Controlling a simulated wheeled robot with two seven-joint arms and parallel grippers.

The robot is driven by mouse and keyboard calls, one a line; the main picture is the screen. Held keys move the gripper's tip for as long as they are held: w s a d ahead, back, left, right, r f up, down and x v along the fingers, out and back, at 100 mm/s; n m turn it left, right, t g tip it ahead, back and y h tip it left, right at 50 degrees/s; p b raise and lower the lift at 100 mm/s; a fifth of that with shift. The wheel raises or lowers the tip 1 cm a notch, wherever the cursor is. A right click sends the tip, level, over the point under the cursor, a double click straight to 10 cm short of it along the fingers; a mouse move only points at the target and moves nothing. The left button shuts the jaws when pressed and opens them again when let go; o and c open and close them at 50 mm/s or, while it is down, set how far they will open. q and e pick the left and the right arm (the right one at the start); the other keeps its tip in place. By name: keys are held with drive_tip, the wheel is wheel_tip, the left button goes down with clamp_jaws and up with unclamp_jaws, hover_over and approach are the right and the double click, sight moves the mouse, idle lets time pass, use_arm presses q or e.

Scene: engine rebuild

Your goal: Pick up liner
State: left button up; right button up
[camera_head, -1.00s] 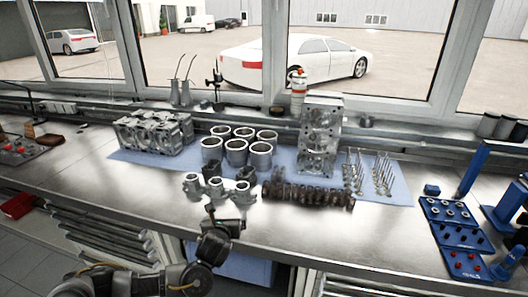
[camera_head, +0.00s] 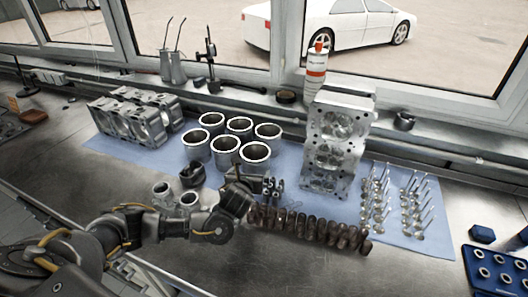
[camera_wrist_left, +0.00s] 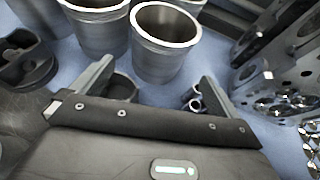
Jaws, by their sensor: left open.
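Several grey metal liners (camera_head: 225,151) stand upright in two rows on the blue mat (camera_head: 292,187), open ends up. My left gripper (camera_head: 262,181) is on the near side of the liners, close to the front-right one (camera_head: 255,152). In the left wrist view my left gripper (camera_wrist_left: 157,78) has its two fingers spread wide, with nothing held between them. One liner (camera_wrist_left: 162,50) stands just beyond the fingers, and a second liner (camera_wrist_left: 98,28) stands to its left. My right gripper is not in view.
An engine block (camera_head: 133,118) is at the left of the mat and an upright cylinder head (camera_head: 336,140) at the right. Several valves (camera_head: 398,205) stand farther right. The bare bench (camera_head: 60,155) is clear at the left.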

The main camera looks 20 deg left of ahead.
sight(253, 165)
use_arm(q)
drive_tip(key=shift+w+a, duration=0.1)
drive_tip(key=shift+w, duration=0.4)
drive_tip(key=x, duration=0.4)
drive_tip(key=shift+w, duration=0.3)
drive_tip(key=shift+w+a+p, duration=0.2)
drive_tip(key=shift+w+p, duration=0.2)
drive_tip(key=p+x, duration=0.1)
drive_tip(key=x, duration=0.2)
drive_tip(key=shift+w, duration=0.15)
drive_tip(key=shift+w+a+f, duration=0.2)
drive_tip(key=shift+w, duration=0.3)
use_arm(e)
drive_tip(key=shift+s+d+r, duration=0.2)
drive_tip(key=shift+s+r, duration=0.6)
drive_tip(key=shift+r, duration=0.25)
